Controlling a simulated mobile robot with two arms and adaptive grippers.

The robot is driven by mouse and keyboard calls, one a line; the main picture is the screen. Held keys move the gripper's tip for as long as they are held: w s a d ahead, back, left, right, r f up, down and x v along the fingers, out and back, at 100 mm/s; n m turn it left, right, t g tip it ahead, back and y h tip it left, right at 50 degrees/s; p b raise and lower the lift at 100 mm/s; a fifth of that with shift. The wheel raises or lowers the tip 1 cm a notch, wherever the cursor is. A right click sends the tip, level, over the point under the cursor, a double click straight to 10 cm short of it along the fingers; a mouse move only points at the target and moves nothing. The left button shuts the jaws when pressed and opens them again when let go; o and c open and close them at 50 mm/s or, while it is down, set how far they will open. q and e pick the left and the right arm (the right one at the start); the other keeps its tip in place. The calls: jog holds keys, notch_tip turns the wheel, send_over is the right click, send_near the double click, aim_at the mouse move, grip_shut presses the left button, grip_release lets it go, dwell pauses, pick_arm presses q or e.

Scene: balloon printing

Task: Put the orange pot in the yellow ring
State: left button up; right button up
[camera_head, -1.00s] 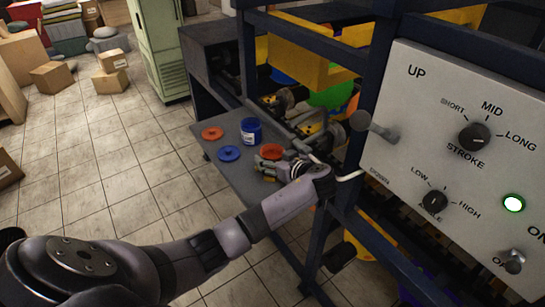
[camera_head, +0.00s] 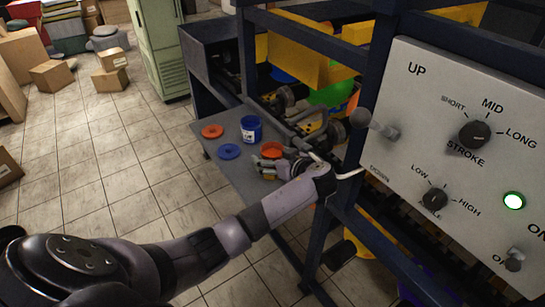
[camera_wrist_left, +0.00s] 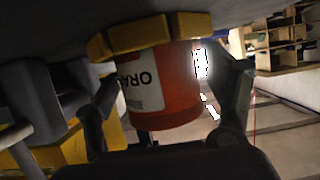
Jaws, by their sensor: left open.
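The orange pot (camera_head: 271,149) stands on the grey shelf, its lower part hidden by my left gripper (camera_head: 270,167). In the left wrist view the picture looks upside down, and the pot (camera_wrist_left: 165,90) shows a white label with inverted lettering. My left gripper (camera_wrist_left: 165,105) is open, with a dark finger to each side of the pot. A yellow angular band (camera_wrist_left: 150,35), which looks like the yellow ring, crosses the pot's base end. I cannot tell how deep the pot sits in it. My right gripper is not in view.
A blue pot (camera_head: 251,130), an orange lid (camera_head: 212,131) and a blue lid (camera_head: 229,151) are on the shelf (camera_head: 245,181) left of my gripper. The machine's dark frame (camera_head: 376,80) and control panel (camera_head: 440,140) stand close on the right.

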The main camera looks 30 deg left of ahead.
pick_arm(q)
jog(key=b+v, duration=0.3)
jog(key=v, duration=0.7)
jog(key=shift+s+d, duration=0.15)
jog(key=shift+d, duration=0.2)
jog(key=shift+s+d+r, duration=0.25)
jog(key=shift+d+r, duration=0.15)
jog(key=shift+d, duration=0.15)
